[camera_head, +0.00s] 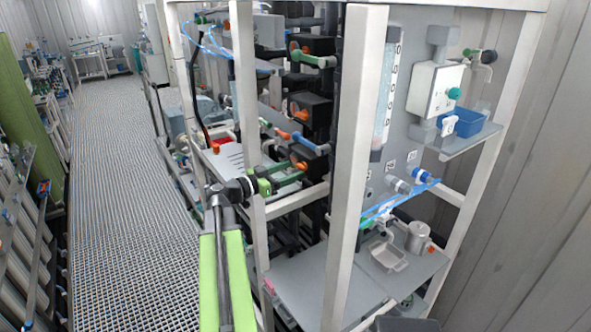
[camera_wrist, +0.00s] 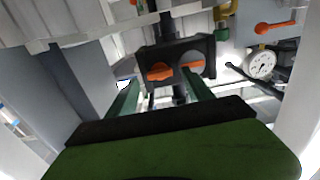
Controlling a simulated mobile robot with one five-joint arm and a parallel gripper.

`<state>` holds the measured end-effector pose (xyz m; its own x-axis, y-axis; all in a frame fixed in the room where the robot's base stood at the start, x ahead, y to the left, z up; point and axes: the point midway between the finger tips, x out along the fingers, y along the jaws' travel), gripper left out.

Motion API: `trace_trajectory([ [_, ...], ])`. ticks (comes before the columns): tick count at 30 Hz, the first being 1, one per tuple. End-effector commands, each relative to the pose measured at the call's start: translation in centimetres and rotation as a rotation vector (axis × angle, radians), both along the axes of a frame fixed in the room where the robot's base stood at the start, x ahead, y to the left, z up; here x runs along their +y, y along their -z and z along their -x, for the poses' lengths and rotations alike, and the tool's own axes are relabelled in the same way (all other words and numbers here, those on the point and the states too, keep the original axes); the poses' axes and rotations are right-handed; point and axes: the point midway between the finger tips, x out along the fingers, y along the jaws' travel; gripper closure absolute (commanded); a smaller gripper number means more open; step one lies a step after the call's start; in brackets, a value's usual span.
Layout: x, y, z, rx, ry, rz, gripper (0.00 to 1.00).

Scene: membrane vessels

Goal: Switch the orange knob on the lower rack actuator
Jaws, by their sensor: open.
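In the wrist view, a black actuator (camera_wrist: 178,58) stands ahead of my gripper (camera_wrist: 160,80), with an orange knob (camera_wrist: 159,72) on its front. A second orange piece (camera_wrist: 193,67) shows to the right; I cannot tell if it is the same knob. My green fingers are open, one on each side of the left orange piece, and nothing is held. Whether a finger touches the knob cannot be told. In the head view, my gripper (camera_head: 290,178) reaches between the rack posts, near a low orange part (camera_head: 301,167) of the rack, partly covered by the fingers.
White rack posts (camera_head: 352,170) stand close on both sides of my arm. Higher black actuators (camera_head: 312,108) sit above the gripper. In the wrist view, a gauge (camera_wrist: 262,64) and an orange lever (camera_wrist: 275,27) lie to the right. The grating floor (camera_head: 125,180) is clear at left.

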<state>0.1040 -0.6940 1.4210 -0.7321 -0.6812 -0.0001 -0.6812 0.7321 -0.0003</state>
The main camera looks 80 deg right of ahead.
Motion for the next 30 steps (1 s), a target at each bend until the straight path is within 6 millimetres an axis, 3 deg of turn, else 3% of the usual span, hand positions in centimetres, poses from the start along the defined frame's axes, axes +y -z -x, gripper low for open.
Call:
trace_trajectory([
  [6,-1.5,0.0,1.6,0.000,0.001,0.000,0.40],
  [14,-1.6,0.0,1.7,0.000,0.000,0.000,0.40],
  [27,-1.5,0.0,1.7,0.000,0.001,0.000,0.96],
  [29,-2.5,0.0,1.6,0.000,0.001,0.000,1.00],
  [30,-2.0,0.0,1.7,0.001,0.000,-0.001,1.00],
])
